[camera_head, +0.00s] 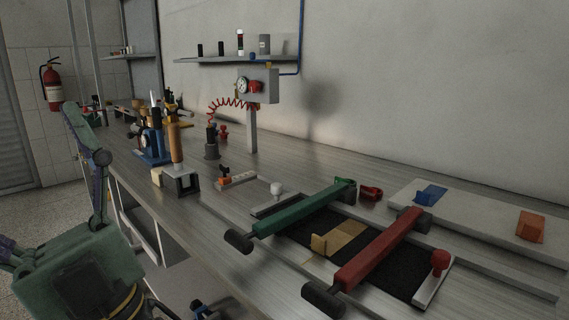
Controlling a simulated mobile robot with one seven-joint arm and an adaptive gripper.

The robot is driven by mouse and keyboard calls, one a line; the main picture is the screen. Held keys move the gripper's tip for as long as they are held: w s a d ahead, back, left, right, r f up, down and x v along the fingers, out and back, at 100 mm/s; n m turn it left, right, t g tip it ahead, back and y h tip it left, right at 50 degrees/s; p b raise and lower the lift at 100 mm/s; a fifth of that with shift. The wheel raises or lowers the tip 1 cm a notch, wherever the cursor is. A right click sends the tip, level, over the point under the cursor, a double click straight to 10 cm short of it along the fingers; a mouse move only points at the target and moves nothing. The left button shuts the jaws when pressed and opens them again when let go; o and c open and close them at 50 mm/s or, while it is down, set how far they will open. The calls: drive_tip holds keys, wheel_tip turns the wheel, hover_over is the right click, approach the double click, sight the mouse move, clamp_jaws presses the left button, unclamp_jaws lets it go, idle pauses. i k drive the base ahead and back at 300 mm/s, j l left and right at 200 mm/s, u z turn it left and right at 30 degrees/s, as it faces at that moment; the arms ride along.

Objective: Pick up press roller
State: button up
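No part is labelled as the press roller. The likeliest is an upright tool with a brown handle (175,142), standing in a dark, light-edged stand (183,186) near the front edge of the bench. Its lower end is hidden in the stand, so I cannot see a roller there. A green bar (300,211) and a red bar (380,248), both with black ends, lie across a black mat (405,277) at the right. My arm's green links show at the left and lower left. I cannot make out my gripper's fingers.
The grey bench (215,225) runs along the wall. A blue fixture (152,145) stands left of the brown handle. A gauge box (258,86) on a post and a red coiled hose (232,103) rise behind. A pale board (480,215) lies at the right.

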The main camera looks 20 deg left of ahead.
sight(180, 170)
drive_tip(key=u, duration=1.25)
